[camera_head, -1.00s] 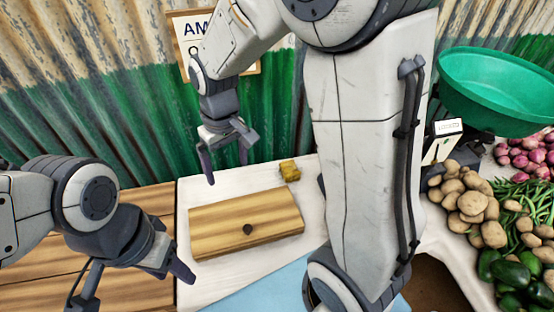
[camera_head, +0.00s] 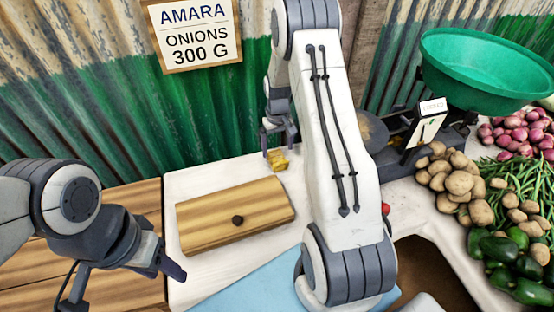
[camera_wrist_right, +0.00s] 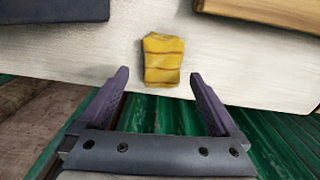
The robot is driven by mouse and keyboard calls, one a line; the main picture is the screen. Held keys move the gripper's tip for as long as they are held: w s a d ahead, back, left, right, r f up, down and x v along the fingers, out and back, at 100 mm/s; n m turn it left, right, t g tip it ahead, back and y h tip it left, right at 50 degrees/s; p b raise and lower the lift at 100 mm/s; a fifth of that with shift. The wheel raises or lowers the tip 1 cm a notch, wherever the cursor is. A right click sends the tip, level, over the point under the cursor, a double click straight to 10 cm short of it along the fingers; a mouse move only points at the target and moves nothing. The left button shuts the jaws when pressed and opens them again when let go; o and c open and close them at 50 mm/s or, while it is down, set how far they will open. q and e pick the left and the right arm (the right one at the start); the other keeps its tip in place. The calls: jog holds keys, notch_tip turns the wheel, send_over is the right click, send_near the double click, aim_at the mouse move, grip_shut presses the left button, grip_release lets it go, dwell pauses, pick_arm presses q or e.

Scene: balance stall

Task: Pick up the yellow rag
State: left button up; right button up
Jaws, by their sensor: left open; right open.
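The yellow rag (camera_head: 277,159) is a small folded cloth with darker stripes. It lies on the white tabletop behind the wooden box, near the table's back edge. In the right wrist view the rag (camera_wrist_right: 163,60) lies just beyond the fingertips, roughly centred between them. My right gripper (camera_wrist_right: 160,80) is open and empty; in the head view it (camera_head: 278,142) hangs just behind and above the rag, close to the wall. My left gripper (camera_head: 130,283) is at the lower left, over the wooden planks, away from the rag; its fingers are partly cut off by the frame.
A scale with a green pan (camera_head: 490,75), potatoes (camera_head: 460,184), onions and green vegetables are on the right. The corrugated wall (camera_head: 110,110) with a sign (camera_head: 196,35) is close behind.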

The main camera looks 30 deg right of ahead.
aim_at(277, 156)
jog(key=f, duration=0.4)
jog(key=shift+s+a+f, duration=0.1)
jog(key=shift+s+a, duration=0.1)
jog(key=c, duration=1.4)
jog(key=shift+r, duration=5)
jog(key=shift+c, duration=0.2)
